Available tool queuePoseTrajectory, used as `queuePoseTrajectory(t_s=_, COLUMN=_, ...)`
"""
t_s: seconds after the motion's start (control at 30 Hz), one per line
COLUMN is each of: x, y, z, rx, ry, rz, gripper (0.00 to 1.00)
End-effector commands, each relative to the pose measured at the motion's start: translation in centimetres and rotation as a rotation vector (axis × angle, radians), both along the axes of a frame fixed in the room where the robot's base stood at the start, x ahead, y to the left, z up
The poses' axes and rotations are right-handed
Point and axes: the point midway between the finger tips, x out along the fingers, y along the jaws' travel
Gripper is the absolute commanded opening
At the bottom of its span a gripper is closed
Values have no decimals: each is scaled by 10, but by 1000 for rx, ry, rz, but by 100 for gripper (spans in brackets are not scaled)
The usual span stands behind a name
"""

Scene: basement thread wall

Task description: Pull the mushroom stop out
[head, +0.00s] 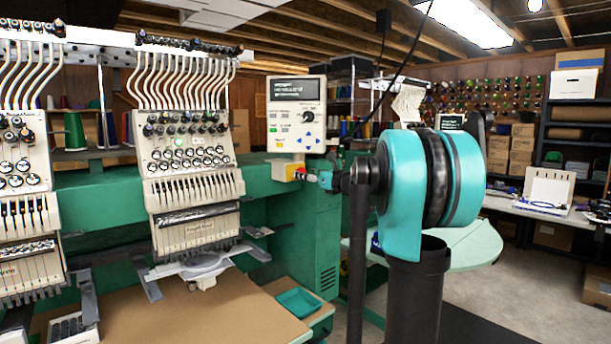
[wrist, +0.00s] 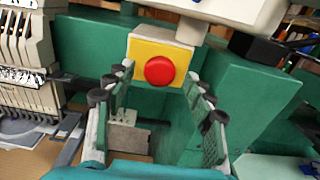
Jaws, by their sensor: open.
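The mushroom stop is a round red button (wrist: 159,71) on the yellow face of a small box (wrist: 139,46), fixed to the green machine beam. In the wrist view it sits between and beyond my gripper's fingertips (wrist: 157,84). My gripper is open, with one finger to each side and nothing between them. No contact with the button is visible. In the head view the box (head: 281,168) is below the control panel, and my gripper (head: 312,177) is just right of it. The red button is mostly hidden there by my gripper.
The control panel (head: 297,113) hangs right above the box. An embroidery head (head: 188,155) with needles and thread tubes stands to the left. Below are a brown table (head: 190,310) and a teal tray (head: 299,302). A dark block (wrist: 256,48) is right of the box.

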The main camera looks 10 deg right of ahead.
Motion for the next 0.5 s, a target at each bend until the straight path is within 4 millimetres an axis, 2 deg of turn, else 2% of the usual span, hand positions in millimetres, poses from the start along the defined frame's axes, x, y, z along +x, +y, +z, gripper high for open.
queuePoseTrajectory(t_s=0.3, x=-54, y=-32, z=0, rx=0, ry=0, rz=-3, gripper=54)
queuePoseTrajectory(t_s=0.5, x=-82, y=-49, z=0, rx=0, ry=0, rz=-3, gripper=54)
